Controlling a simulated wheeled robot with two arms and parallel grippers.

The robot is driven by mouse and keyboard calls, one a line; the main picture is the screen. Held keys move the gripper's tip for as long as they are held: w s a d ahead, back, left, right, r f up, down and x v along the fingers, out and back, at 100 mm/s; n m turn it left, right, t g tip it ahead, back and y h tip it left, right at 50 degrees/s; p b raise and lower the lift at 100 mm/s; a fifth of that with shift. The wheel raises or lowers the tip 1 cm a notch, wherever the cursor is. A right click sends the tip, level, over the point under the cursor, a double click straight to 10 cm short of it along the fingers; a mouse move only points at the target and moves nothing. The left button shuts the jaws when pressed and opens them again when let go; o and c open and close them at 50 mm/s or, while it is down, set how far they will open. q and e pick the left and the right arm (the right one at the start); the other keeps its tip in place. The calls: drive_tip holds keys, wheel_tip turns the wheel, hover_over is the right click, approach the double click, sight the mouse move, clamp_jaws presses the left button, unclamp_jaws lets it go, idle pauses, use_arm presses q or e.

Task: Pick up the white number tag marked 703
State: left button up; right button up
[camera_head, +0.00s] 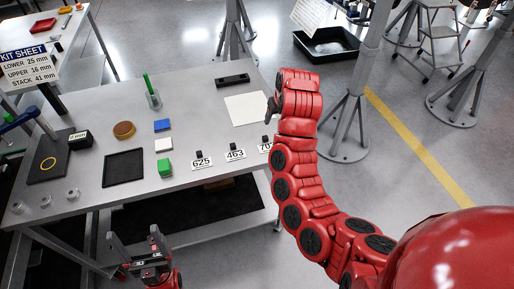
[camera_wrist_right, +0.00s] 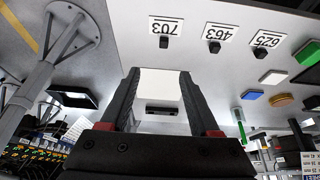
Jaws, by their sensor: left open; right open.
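The white number tag marked 703 (camera_head: 264,149) lies near the table's front right corner in the head view, partly hidden behind my right arm. In the right wrist view the 703 tag (camera_wrist_right: 166,25) shows whole and upside down, with a small black block beside it. My right gripper (camera_head: 270,109) is over the table's right side, mostly hidden by its own arm. In the right wrist view its fingers (camera_wrist_right: 160,76) are apart and empty, with the tag apart from them. My left gripper (camera_head: 138,244) is open and empty in front of the table's front edge.
Tags 463 (camera_head: 236,155) and 625 (camera_head: 202,162) lie left of the 703 tag. A white sheet (camera_head: 246,110) lies behind them. Green (camera_head: 165,169), white and blue blocks and a black tray (camera_head: 123,168) are further left. A grey stand (camera_head: 345,135) is right of the table.

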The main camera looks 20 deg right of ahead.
drive_tip(key=b, duration=0.4)
approach(266, 139)
drive_tip(key=shift+w+d+f+p, duration=0.15)
drive_tip(key=shift+w+f+p, duration=0.15)
drive_tip(key=shift+f+p, duration=0.25)
drive_tip(key=shift+w+d+f+p, duration=0.15)
drive_tip(key=shift+w+f+p, duration=0.15)
drive_tip(key=shift+f+p, duration=0.15)
drive_tip(key=shift+w+f, duration=0.15)
drive_tip(key=shift+f, duration=0.2)
drive_tip(key=shift+a+p+x, duration=0.2)
drive_tip(key=shift+p+x, duration=1.15)
drive_tip(key=shift+x, duration=1.15)
drive_tip(key=shift+f, duration=0.3)
